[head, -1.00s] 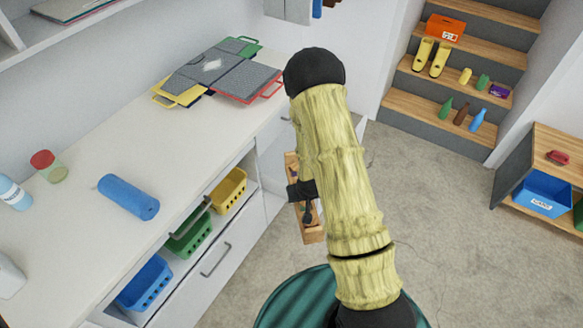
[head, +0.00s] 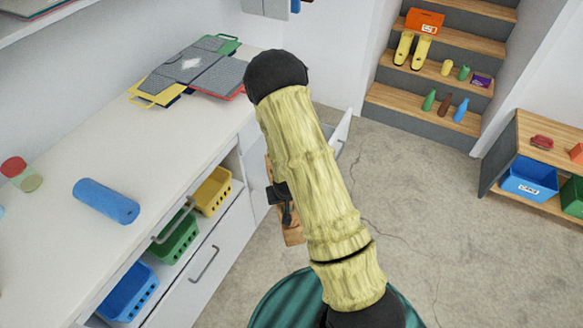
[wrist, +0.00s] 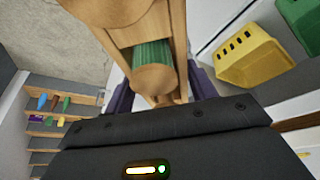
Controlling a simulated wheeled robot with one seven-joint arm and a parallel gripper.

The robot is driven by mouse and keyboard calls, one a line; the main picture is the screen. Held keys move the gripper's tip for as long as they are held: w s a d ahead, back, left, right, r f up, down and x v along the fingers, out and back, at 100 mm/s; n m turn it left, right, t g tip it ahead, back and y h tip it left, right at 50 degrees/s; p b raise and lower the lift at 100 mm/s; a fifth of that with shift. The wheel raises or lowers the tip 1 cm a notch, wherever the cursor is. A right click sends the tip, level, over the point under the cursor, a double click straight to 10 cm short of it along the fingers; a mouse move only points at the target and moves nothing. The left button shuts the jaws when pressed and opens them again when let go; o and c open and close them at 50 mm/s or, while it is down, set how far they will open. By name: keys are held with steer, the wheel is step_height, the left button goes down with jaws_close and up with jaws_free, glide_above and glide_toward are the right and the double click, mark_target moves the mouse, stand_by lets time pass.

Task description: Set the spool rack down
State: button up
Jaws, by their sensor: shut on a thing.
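The spool rack (wrist: 112,8) is a light wooden frame holding a spool of green thread (wrist: 152,56) with a wooden end. It fills the top middle of the wrist view. My gripper (wrist: 162,92) is shut on the rack, with a dark finger on each side of it. In the head view a strip of the rack (head: 293,232) shows beside my arm, in front of the cabinet. My arm hides most of it there. I see no surface touching its underside.
A white counter (head: 150,150) on the left carries a blue cylinder (head: 106,201), a red-lidded jar (head: 21,174) and grey folders (head: 195,68). Wooden stairs (head: 420,106) and a low shelf (head: 520,130) stand beyond clear floor.

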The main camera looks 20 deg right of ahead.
steer(key=a+f+m+b, duration=0.2)
steer(key=a+f+b, duration=0.1)
steer(key=f+b, duration=0.6)
steer(key=a+f+m+h+b, duration=0.1)
steer(key=a+f+b, duration=0.2)
steer(key=f+b, duration=0.6)
steer(key=b, duration=0.7)
steer(key=shift+a+m, duration=0.3)
steer(key=shift+m, duration=0.1)
